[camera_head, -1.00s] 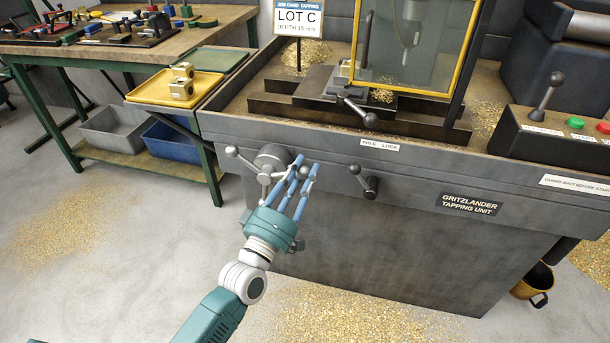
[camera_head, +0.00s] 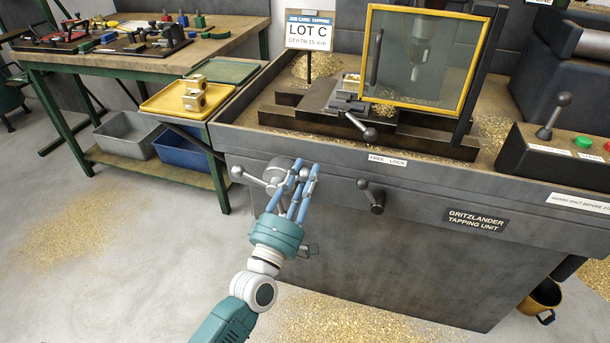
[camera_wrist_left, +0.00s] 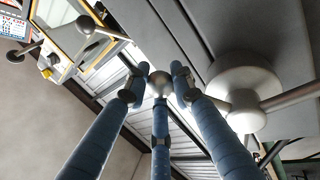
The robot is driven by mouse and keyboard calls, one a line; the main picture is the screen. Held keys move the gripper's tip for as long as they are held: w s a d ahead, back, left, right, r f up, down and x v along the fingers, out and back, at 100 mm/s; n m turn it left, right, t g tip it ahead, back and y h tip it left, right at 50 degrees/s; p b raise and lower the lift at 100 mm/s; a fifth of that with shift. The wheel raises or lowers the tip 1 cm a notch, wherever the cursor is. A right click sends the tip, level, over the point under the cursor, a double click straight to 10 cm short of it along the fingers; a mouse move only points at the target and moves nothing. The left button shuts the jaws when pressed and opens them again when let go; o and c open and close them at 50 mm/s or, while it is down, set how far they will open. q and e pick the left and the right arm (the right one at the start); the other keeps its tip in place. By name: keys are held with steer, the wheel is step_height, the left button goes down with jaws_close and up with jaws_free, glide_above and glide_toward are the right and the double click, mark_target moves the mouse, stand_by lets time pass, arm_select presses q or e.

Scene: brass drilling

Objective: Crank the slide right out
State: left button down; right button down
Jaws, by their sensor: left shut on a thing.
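The crank is a grey hub (camera_head: 279,170) with ball-ended spokes on the machine's front, left of the FREE LOCK label (camera_head: 387,160). One bare ball knob (camera_head: 237,171) points left. My left gripper (camera_head: 303,172) is at the hub's right side. In the left wrist view its three blue fingers are closed around a grey ball knob (camera_wrist_left: 159,83) beside the crank hub (camera_wrist_left: 244,92). The slide (camera_head: 345,96) is on the dark bed behind the front rim, partly at the yellow-framed guard's lower left. Its ball-ended lever (camera_head: 369,134) points front right. My right gripper is out of view.
A black lock lever (camera_head: 376,197) stands out right of the crank. The yellow-framed guard (camera_head: 470,70) covers the spindle. A control box (camera_head: 550,150) is at right. A yellow tray (camera_head: 160,103) with brass parts (camera_head: 194,98) is at left. Brass chips lie on bed and floor.

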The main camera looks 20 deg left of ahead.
arm_select(q)
steer(key=shift+a+r, duration=0.15)
steer(key=c, duration=1.4)
jaws_free()
steer(key=shift+c, duration=0.2)
steer(key=shift+s+f, duration=0.25)
steer(key=shift+f, duration=0.05)
steer(key=v, duration=1.1)
steer(key=shift+s, duration=0.25)
steer(key=shift+a, duration=0.1)
steer(key=shift+c, duration=0.2)
